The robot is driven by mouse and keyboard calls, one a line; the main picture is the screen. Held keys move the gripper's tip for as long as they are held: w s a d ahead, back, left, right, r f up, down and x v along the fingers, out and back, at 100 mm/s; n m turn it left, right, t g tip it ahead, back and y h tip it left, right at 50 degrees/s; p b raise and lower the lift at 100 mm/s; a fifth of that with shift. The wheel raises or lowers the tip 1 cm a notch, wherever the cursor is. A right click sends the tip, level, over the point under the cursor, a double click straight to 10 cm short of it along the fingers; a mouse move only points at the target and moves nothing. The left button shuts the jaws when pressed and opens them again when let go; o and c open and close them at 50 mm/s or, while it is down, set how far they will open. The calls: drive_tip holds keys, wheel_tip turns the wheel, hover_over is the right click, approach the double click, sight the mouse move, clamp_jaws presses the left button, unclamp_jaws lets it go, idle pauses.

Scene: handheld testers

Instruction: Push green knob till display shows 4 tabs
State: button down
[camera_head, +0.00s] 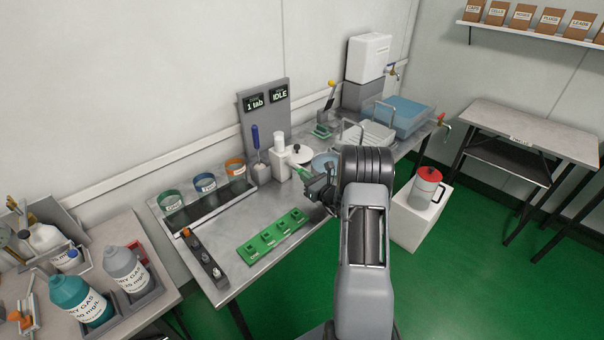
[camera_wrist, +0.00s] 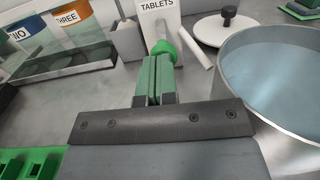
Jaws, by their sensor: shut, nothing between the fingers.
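The white tablet dispenser (camera_head: 279,158) stands on the steel bench below a grey display panel. Its "TABLETS" label (camera_wrist: 158,6) shows in the wrist view. The green knob (camera_wrist: 163,47) is on the dispenser's front. The left display (camera_head: 255,104) reads "1 tab" and the right display (camera_head: 279,95) reads "IDLE". My gripper (camera_head: 297,170) is shut and empty, with green fingers. In the wrist view my gripper (camera_wrist: 158,63) has its tips right at the knob, partly covering it. I cannot tell whether they touch.
A metal pan of water (camera_wrist: 275,75) is close on the right. A white lid (camera_wrist: 224,28) with a black knob lies behind it. Labelled cups (camera_head: 205,183) and a green tray (camera_head: 272,237) are to the left. The bench between the tray and dispenser is clear.

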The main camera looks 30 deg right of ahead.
drive_tip(key=v, duration=0.8)
drive_tip(key=shift+s+f+b, duration=0.1)
drive_tip(key=shift+s+b, duration=0.05)
drive_tip(key=shift+b, duration=0.15)
drive_tip(key=a+r+n+g+y+p, duration=0.2)
drive_tip(key=a+r+n+g+y, duration=0.55)
drive_tip(key=a, duration=0.55)
drive_tip(key=s+a+r+n+g+h+p, duration=0.1)
drive_tip(key=s+a+r+n+g, duration=0.2)
drive_tip(key=s+a+n+g, duration=0.25)
drive_tip(key=s+a+r+n+g+h+p, duration=0.1)
drive_tip(key=s+a+r+n+g, duration=0.15)
drive_tip(key=s+a+n, duration=0.45)
drive_tip(key=s+d+r+n+t+h+p, duration=0.1)
drive_tip(key=s+r+n+h, duration=0.5)
drive_tip(key=n, duration=0.7)
drive_tip(key=s+d+h+p, duration=0.1)
drive_tip(key=s+h, duration=0.1)
drive_tip(key=h, duration=0.2)
drive_tip(key=shift+s+d+r+p, duration=0.2)
drive_tip(key=shift+d+p, duration=0.1)
drive_tip(key=shift+d, duration=0.1)
